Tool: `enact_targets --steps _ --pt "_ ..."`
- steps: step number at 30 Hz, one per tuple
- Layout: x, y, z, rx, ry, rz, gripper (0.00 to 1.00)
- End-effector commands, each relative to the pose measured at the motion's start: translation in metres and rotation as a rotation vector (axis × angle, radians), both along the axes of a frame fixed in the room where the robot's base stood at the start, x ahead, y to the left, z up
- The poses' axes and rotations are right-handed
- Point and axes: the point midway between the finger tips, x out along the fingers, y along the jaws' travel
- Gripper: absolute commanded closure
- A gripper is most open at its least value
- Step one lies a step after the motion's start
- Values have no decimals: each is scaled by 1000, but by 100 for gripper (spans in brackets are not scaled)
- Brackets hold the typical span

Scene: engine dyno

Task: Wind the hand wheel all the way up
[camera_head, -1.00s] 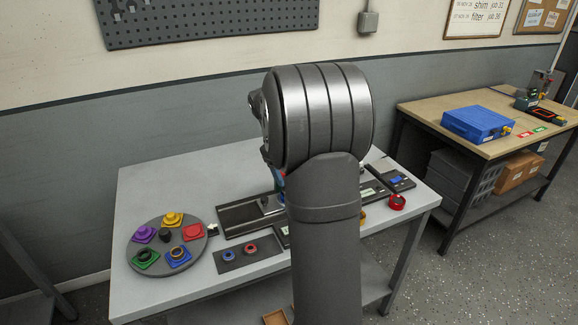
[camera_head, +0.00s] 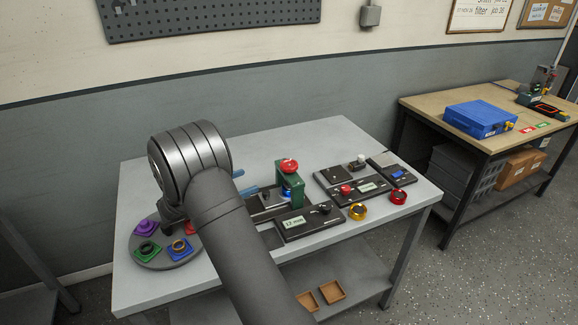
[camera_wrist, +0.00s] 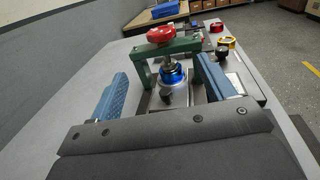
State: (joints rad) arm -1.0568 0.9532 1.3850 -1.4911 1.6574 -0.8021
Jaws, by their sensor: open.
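The red hand wheel (camera_head: 289,166) sits on top of a green arch-shaped press frame (camera_head: 291,190) on the grey bench. In the wrist view the red wheel (camera_wrist: 175,33) is ahead and above, with a blue and silver round part (camera_wrist: 173,74) under the green crossbar. My gripper (camera_head: 246,182) is left of the press, its blue fingers pointing toward it. In the wrist view my gripper (camera_wrist: 158,69) is open and empty, its fingers spread lower than the wheel. I cannot tell whether a finger touches the frame.
A round turntable (camera_head: 150,263) with coloured blocks lies at left, partly under my arm. A panel reading 12 mm (camera_head: 297,222) is in front of the press. A gold ring (camera_head: 357,211) and a red ring (camera_head: 398,197) lie to the right. The bench's back is clear.

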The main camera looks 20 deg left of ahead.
Motion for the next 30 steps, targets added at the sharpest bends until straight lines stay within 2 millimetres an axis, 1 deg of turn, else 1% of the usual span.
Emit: enact_targets --steps 18,24,30 --pt "104 -78 0 3 0 -6 25" --pt "125 -93 0 3 1 -3 25" --pt "131 -98 0 3 1 -4 25"
